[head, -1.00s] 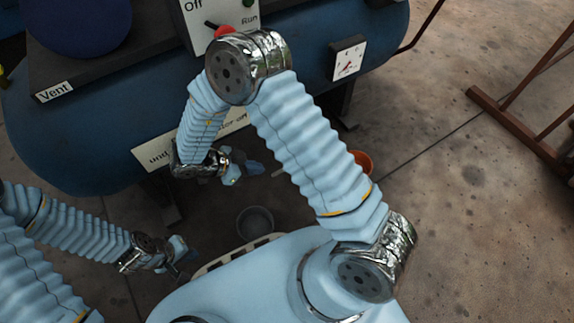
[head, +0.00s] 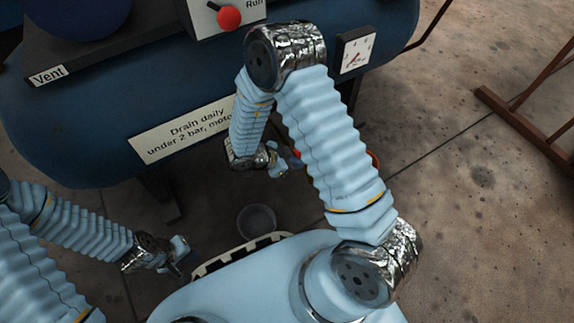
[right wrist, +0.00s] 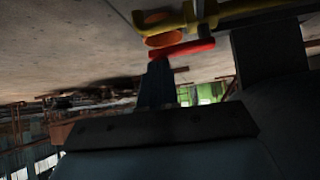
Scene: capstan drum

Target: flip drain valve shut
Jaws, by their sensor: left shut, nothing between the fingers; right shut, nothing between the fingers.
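The drain valve's red lever (right wrist: 182,50) lies across the upper middle of the right wrist view, beside a yellow pipe (right wrist: 190,22). A small red piece, likely this lever, shows in the head view (head: 296,154) beside my right gripper (head: 284,163). In the right wrist view my right gripper (right wrist: 158,68) is shut and empty, its tips close to the lever's left end. I cannot tell whether they touch. My arm hides most of the valve in the head view. My left gripper (head: 182,258) is shut and empty at the lower left, away from the valve.
The blue tank (head: 70,130) carries a drain sign (head: 185,130), a gauge (head: 356,50) and a red switch knob (head: 229,17). A grey bucket (head: 257,222) stands on the floor. An orange round object (right wrist: 165,40) is near the pipe. A brown frame (head: 520,125) stands right; floor between is clear.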

